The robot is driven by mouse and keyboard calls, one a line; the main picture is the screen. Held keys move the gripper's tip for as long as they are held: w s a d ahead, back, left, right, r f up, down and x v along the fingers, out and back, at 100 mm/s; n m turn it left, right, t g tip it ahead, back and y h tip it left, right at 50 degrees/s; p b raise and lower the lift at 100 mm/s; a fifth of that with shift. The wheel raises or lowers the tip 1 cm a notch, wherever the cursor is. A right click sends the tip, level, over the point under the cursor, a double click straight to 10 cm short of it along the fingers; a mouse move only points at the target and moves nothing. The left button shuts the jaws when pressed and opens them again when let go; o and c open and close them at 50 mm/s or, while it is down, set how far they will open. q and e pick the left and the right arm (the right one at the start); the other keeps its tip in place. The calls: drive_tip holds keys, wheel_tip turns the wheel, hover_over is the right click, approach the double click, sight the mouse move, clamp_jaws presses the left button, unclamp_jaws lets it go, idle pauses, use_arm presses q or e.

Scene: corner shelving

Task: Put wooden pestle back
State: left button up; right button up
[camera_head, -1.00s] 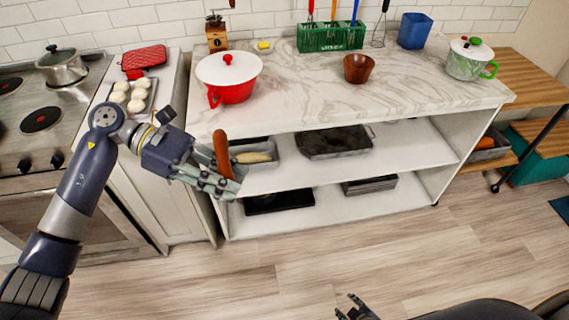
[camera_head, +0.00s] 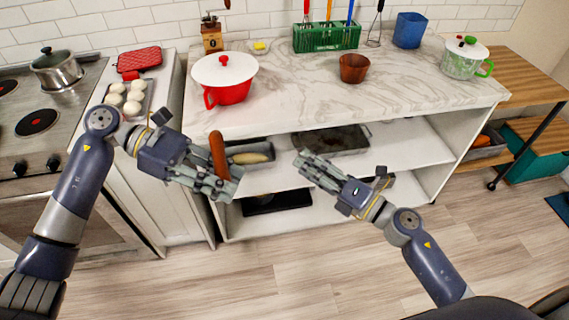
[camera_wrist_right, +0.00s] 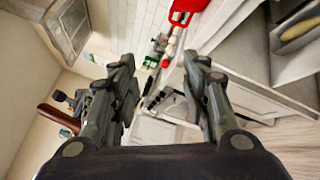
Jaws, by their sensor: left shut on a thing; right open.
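The wooden pestle (camera_head: 218,153) is a reddish-brown rod. My left gripper (camera_head: 222,182) is shut on it and holds it nearly upright in front of the left end of the shelving unit. Its lower end is hidden by the fingers. My right gripper (camera_head: 308,163) is open and empty, in front of the shelves to the right of the pestle. Its two fingers also show apart in the right wrist view (camera_wrist_right: 165,85). A brown wooden bowl (camera_head: 353,69), possibly a mortar, stands on the marble counter, apart from both grippers.
The marble counter (camera_head: 300,95) has free room around the bowl. A red pot (camera_head: 228,92) stands at its left, a green utensil box (camera_head: 325,38) at the back, and a white-green pot (camera_head: 465,60) at the right. The stove (camera_head: 35,105) is far left.

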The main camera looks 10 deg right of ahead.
drive_tip(key=s+a+r+n+g+y, duration=0.2)
drive_tip(key=s+a+r+n, duration=0.1)
drive_tip(key=r+n, duration=0.2)
drive_tip(key=s+a+r+n+g+y, duration=0.1)
drive_tip(key=s+a+r+n, duration=0.2)
drive_tip(key=r+n, duration=0.15)
drive_tip(key=n+g+y, duration=0.1)
drive_tip(key=n+g, duration=0.1)
drive_tip(key=n, duration=0.5)
approach(223, 151)
drive_tip(key=shift+m, duration=0.25)
drive_tip(key=x, duration=1.1)
drive_tip(key=shift+w+a+f, duration=0.1)
drive_tip(key=shift+w+a, duration=0.05)
clamp_jaws()
use_arm(q)
drive_tip(key=o, duration=1.2)
drive_tip(key=shift+c, duration=0.2)
